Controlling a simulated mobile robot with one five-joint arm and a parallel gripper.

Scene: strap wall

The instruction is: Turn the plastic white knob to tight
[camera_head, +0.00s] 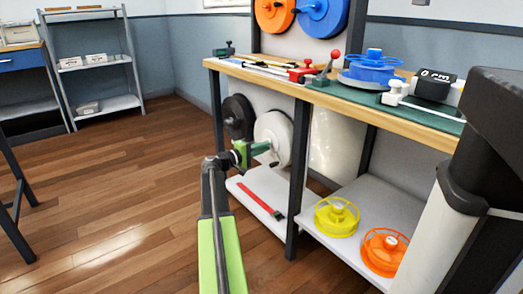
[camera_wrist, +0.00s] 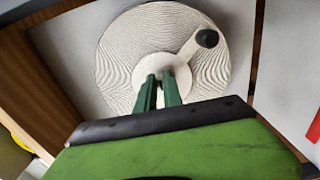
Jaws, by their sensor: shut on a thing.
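A large white reel (camera_wrist: 120,50) with fine dark winding lines fills the upper middle of the wrist view. It also shows in the head view (camera_head: 274,128), upright under the workbench. At its centre is a smooth white round knob (camera_wrist: 158,63) with a white crank arm slanting up right to a black grip (camera_wrist: 207,38). My gripper's two green fingers (camera_wrist: 160,80) reach the knob's centre and are shut on it, with a narrow gap between them. The fingertips hide the lower middle of the knob. In the head view my gripper (camera_head: 262,148) is in front of the reel.
A black reel (camera_head: 237,115) hangs left of the white one. A bench leg (camera_head: 298,180) stands close to the right of my gripper. A red strip (camera_head: 260,200) lies on the shelf below. Yellow (camera_head: 336,217) and orange (camera_head: 385,252) reels sit right. The floor at left is open.

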